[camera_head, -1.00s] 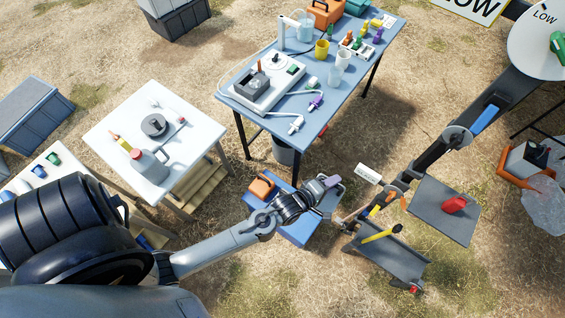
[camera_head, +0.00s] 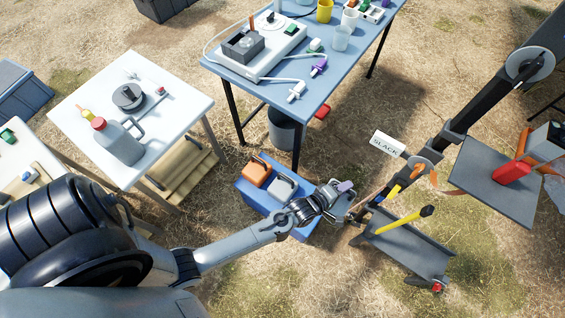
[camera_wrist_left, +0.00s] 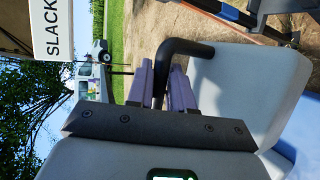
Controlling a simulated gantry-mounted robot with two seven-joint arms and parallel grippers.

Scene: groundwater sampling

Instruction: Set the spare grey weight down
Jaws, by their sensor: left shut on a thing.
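My left gripper (camera_head: 345,187) is just right of the blue crate (camera_head: 246,197), beside the dark trough. In the left wrist view its purple-grey fingers (camera_wrist_left: 163,85) are closed around the black handle of a grey weight (camera_wrist_left: 255,85). In the head view the held weight is mostly hidden by the gripper. I cannot tell whether its underside touches anything. An orange weight (camera_head: 257,173) and another grey block with a handle (camera_head: 284,186) sit in or on the blue crate.
A white SLACK sign (camera_head: 385,144) and a dark trough (camera_head: 408,250) with a yellow-handled tool (camera_head: 404,221) are to the right. A grey shelf (camera_head: 492,185) holds a red object (camera_head: 512,172). The blue table (camera_head: 335,68) stands behind. Bare ground lies in front.

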